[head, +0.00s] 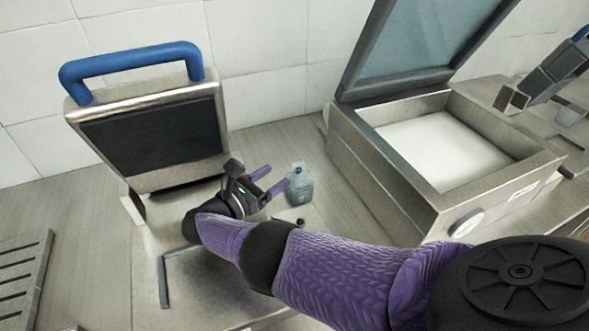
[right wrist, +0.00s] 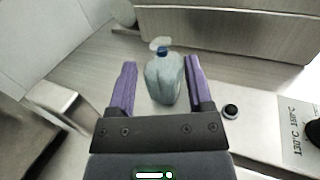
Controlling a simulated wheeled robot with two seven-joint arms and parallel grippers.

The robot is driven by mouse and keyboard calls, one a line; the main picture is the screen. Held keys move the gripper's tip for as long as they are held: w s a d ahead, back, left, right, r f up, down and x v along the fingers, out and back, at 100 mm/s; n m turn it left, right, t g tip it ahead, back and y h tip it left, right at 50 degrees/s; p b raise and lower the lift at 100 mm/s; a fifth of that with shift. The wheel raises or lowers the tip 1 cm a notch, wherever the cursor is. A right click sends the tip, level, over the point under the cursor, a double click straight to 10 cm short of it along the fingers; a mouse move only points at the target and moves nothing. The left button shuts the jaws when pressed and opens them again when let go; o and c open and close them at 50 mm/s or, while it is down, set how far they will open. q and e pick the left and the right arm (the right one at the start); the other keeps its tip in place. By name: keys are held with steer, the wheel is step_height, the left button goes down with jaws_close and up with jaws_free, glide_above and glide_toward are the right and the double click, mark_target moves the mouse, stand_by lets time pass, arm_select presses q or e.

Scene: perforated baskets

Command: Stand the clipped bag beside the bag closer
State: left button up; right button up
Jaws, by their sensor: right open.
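The clipped bag (head: 299,188) is a small translucent grey-blue bag with a blue clip near its top. It stands upright on the counter in the head view, right of the blue-handled machine (head: 152,130). It also shows in the right wrist view (right wrist: 164,80). My right gripper (head: 273,179) is open with two purple fingers; its tips are close to the bag. In the right wrist view the bag appears between the fingers (right wrist: 160,62), with gaps on both sides. I cannot tell for sure which machine is the bag closer. My left gripper is out of view.
An open-lidded metal chamber machine (head: 385,180) stands right of the bag. A grey machine with square openings (head: 548,75) stands at the far right. A slotted grey rack (head: 22,280) lies at the left. A black knob (right wrist: 231,111) and temperature markings are near the bag.

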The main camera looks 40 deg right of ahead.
mark_target(296, 171)
step_height(296, 171, down, 4)
steer(key=shift+w+b, duration=0.1)
steer(key=shift+b, duration=0.75)
steer(key=shift+d+r+p, duration=0.55)
steer(key=shift+d+r, duration=0.1)
steer(key=shift+d, duration=0.05)
steer(key=d, duration=0.5)
steer(key=shift+w+d, duration=0.2)
steer(key=shift+w, duration=0.05)
steer(key=shift+d, duration=0.35)
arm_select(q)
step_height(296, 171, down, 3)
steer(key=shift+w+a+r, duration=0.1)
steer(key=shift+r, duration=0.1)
arm_select(e)
jaws_close()
